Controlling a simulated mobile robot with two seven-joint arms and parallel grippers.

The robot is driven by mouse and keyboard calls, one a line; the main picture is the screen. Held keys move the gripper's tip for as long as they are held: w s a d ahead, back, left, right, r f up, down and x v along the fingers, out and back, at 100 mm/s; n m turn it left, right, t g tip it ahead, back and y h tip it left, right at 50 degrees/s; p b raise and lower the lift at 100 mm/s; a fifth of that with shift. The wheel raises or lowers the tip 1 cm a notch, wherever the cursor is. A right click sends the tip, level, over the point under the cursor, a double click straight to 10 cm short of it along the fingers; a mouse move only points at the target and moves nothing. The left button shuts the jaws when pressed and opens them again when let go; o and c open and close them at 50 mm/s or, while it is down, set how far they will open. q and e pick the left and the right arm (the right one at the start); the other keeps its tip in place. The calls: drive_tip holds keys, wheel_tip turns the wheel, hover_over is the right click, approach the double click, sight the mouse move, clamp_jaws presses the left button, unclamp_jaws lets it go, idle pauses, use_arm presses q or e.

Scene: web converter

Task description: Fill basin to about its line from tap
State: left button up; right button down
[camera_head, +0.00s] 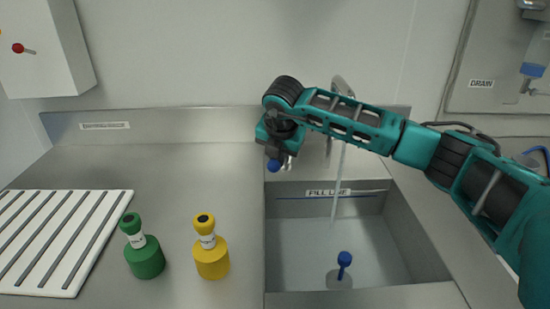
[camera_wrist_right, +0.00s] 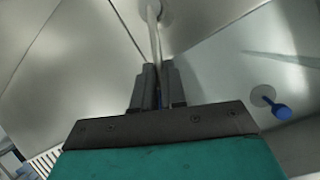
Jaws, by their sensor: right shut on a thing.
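The basin (camera_head: 290,240) is a steel sink at the right of the counter. A label reading FILL LINE (camera_head: 329,192) is on its back wall. The tap (camera_head: 343,86) arches behind my right arm, and a thin water stream (camera_head: 335,190) falls from it into the basin. The water level is hard to make out. A blue-handled plug (camera_head: 344,262) stands on the basin floor; it also shows in the right wrist view (camera_wrist_right: 281,110). My right gripper (camera_wrist_right: 158,85) is shut on the tap's blue-tipped lever (camera_head: 273,166), left of the spout. My left gripper is not in view.
A green bottle (camera_head: 145,257) and a yellow bottle (camera_head: 211,258) stand on the counter left of the basin. A white slotted rack (camera_head: 60,240) lies at the far left. A panel labelled DRAIN (camera_head: 481,84) is at the upper right. The counter behind the bottles is clear.

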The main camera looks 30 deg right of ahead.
drive_tip(key=shift+s+d+f+n+y+b, duration=0.25)
drive_tip(key=shift+s+n+y+b, duration=0.15)
drive_tip(key=shift+n, duration=0.35)
drive_tip(key=shift+s+d+f+n+y+b, duration=0.1)
drive_tip(key=shift+s+d+n+y+b, duration=0.2)
drive_tip(key=shift+n, duration=0.4)
drive_tip(key=shift+s+d+f+n+y+b, duration=0.25)
drive_tip(key=shift+s+n, duration=0.2)
drive_tip(key=shift+n, duration=0.3)
drive_tip(key=shift+r, duration=0.1)
drive_tip(key=c, duration=1.2)
unclamp_jaws()
drive_tip(key=shift+d+r, duration=0.1)
drive_tip(key=shift+r, duration=0.15)
drive_tip(key=shift+d+r, duration=0.1)
